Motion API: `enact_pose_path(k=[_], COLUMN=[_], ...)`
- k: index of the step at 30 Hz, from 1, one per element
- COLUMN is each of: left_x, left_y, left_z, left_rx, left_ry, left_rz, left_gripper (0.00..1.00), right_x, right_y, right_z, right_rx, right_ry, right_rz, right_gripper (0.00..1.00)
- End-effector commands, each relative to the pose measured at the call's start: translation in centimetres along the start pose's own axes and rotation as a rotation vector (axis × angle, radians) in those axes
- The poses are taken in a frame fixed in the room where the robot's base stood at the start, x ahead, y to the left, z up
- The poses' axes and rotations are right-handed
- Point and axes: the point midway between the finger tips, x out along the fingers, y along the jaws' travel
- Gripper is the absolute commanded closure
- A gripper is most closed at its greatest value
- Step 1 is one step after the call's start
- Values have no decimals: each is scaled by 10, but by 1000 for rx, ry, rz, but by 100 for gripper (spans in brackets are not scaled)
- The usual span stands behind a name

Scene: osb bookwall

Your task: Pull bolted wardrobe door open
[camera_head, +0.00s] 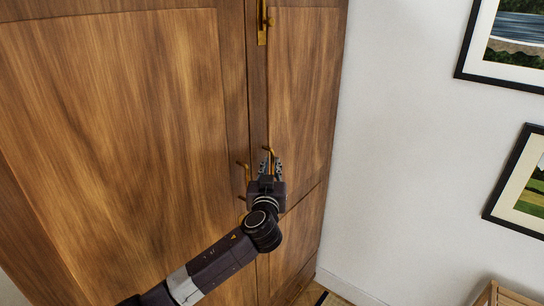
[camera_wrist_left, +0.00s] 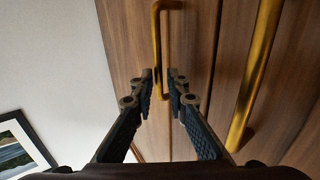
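The wooden wardrobe has a wide left door (camera_head: 120,130) and a narrower right door (camera_head: 305,90). A brass bolt (camera_head: 262,24) with a small knob sits high near the seam; I cannot tell whether it is drawn. The right door has a brass handle (camera_head: 267,151), and the left door another (camera_head: 243,172). My left gripper (camera_head: 271,166) is at the right door's handle. In the left wrist view its fingers (camera_wrist_left: 161,74) stand apart, with the right door's handle (camera_wrist_left: 157,40) between or just beyond the tips. The left door's handle (camera_wrist_left: 257,75) is outside the fingers. My right gripper is not in view.
A white wall (camera_head: 410,150) stands right of the wardrobe, with two framed pictures (camera_head: 505,45), (camera_head: 520,185). A wooden piece of furniture (camera_head: 503,295) shows at the bottom right. A little floor is visible beside the wardrobe's base.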

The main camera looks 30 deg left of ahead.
Motion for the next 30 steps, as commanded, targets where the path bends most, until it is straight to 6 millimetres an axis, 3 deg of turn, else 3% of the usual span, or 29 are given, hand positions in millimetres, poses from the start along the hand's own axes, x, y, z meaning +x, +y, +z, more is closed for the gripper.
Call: enact_pose_path(k=[9, 18, 23, 30], left_x=[25, 27, 27, 27], left_y=[0, 0, 0, 0], left_z=[-1, 0, 0, 0], left_rx=[1, 1, 1, 1], left_ry=[0, 0, 0, 0], left_rz=[0, 1, 1, 1], left_gripper=[86, 86, 100, 100], right_x=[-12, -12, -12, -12], right_y=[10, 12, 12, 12], right_z=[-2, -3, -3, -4], right_rx=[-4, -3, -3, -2], right_ry=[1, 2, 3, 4], right_rz=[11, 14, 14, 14], right_gripper=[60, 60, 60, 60])
